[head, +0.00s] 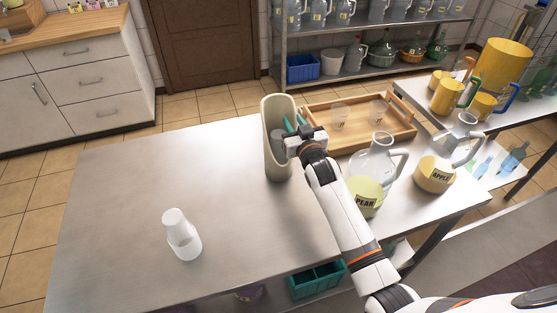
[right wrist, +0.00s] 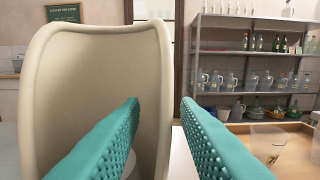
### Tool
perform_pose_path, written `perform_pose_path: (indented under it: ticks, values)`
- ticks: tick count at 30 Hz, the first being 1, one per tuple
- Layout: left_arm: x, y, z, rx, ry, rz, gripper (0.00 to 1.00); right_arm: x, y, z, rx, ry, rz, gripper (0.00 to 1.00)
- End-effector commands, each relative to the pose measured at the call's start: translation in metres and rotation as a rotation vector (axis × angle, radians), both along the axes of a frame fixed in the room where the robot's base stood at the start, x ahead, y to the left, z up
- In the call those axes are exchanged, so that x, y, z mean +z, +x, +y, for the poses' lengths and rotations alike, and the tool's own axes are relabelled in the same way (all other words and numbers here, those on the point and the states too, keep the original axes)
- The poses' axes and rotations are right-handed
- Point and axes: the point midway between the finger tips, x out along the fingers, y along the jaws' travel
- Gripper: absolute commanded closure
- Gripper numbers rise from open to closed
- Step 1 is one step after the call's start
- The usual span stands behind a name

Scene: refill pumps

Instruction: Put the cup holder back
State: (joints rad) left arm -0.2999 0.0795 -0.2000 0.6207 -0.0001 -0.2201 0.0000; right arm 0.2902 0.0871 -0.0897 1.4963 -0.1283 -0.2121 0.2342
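The cup holder (head: 268,120) is a tall cream trough with an open front, standing upright on the metal table near its back edge. It fills the left of the right wrist view (right wrist: 95,55). My right gripper (head: 293,123) is at the holder's right side. Its teal fingers (right wrist: 159,102) are apart, with the holder's right wall showing between them; contact cannot be told. My left gripper is not in view.
A wooden tray (head: 345,146) with two clear cups lies right of the holder. A PEAR jug (head: 367,190) and an APPLE jug (head: 436,176) stand near my right arm. A teal crate (head: 318,281) sits below the table. The table's left side is mostly clear.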

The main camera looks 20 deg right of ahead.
Motion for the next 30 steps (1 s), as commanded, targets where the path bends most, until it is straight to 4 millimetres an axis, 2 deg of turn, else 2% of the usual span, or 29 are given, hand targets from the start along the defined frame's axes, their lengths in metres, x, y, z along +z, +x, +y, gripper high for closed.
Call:
perform_pose_path:
  ticks: [1,6,30]
  values:
    - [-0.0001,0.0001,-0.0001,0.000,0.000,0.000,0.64,-0.0002,-0.0002,0.0000,0.000,0.000,0.000,0.73]
    - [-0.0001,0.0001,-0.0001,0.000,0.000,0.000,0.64,-0.0002,-0.0003,0.0000,0.000,0.000,0.001,1.00]
    - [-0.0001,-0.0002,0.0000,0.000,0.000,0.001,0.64,-0.0006,-0.0005,-0.0001,0.000,0.000,0.002,1.00]
